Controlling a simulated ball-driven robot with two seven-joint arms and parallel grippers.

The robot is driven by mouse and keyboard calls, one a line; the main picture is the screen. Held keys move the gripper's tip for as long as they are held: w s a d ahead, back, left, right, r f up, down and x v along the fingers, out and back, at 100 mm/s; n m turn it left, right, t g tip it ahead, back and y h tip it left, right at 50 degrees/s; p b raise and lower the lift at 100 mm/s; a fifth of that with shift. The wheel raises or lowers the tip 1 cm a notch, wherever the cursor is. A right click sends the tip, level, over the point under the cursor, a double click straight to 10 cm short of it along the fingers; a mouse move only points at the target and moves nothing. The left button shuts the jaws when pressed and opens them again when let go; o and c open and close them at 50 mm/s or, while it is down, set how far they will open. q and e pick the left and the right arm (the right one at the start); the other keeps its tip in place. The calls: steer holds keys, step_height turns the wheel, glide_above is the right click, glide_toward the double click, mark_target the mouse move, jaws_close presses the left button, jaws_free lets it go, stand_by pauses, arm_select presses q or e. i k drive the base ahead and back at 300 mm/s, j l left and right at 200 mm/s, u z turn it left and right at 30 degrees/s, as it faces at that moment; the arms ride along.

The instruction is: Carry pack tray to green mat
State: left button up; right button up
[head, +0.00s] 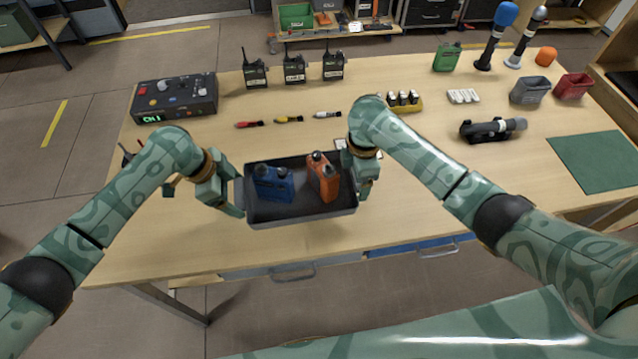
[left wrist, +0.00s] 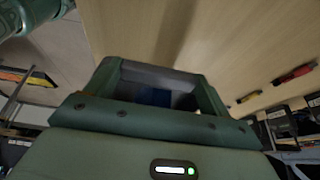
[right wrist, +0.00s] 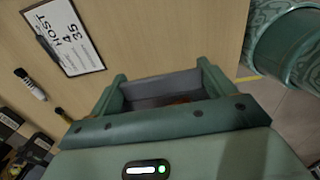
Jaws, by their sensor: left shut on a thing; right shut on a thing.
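The pack tray (head: 303,216) is a dark grey open box in the middle of the head view, near the table's front edge. A blue pack (head: 273,184) and an orange pack (head: 323,178) stand inside it. My left gripper (head: 237,194) is shut on its left end wall; my right gripper (head: 356,182) is shut on its right end wall. Each wrist view shows the tray's wall between the fingers. The tray looks level; I cannot tell how far it is above the table. The green mat (head: 597,161) lies bare at the table's right end.
On the table (head: 180,220), a microphone lying in a dark holder (head: 490,130) sits between the tray and the mat. Three markers (head: 288,119), several radios and a control box (head: 175,98) are behind. A clipboard (right wrist: 66,38) lies near my right gripper.

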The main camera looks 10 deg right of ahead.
mark_target(605, 160)
steer(key=l, duration=4.8)
steer(key=k+z, duration=0.05)
